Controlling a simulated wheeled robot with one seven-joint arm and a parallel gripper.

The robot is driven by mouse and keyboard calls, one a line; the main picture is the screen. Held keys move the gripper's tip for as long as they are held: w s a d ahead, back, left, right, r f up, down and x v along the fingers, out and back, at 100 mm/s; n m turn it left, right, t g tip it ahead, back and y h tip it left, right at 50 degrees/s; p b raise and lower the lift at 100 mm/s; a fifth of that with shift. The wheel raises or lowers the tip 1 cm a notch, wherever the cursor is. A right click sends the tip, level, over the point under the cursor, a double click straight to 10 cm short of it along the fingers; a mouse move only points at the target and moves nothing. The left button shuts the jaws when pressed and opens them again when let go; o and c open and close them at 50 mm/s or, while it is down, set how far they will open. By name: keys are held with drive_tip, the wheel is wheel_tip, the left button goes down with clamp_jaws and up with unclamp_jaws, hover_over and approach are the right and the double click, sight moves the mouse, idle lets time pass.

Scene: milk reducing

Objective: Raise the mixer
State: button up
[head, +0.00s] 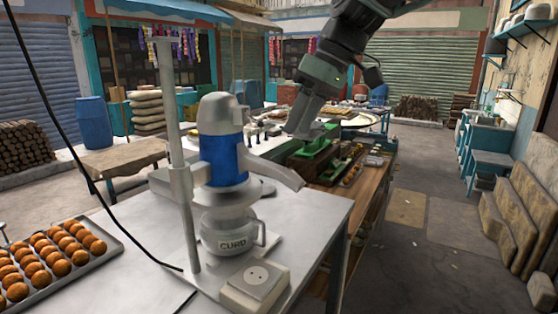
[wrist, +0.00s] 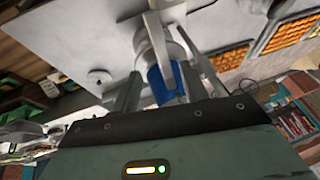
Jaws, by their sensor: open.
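The mixer (head: 222,150) has a blue band around its body, a white-grey top and a grey arm slanting down to its right. The fingers look empty.
A tray of round brown balls (head: 112,248) is at the left of the white metal table (head: 318,215). A white box (head: 255,284) sits at the table's front. A black cable (head: 95,180) crosses the left. A wooden counter (head: 352,197) with goods stands beyond, right.

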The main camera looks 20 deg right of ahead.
drive_tip(key=p+x, duration=0.2)
drive_tip(key=x, duration=0.8)
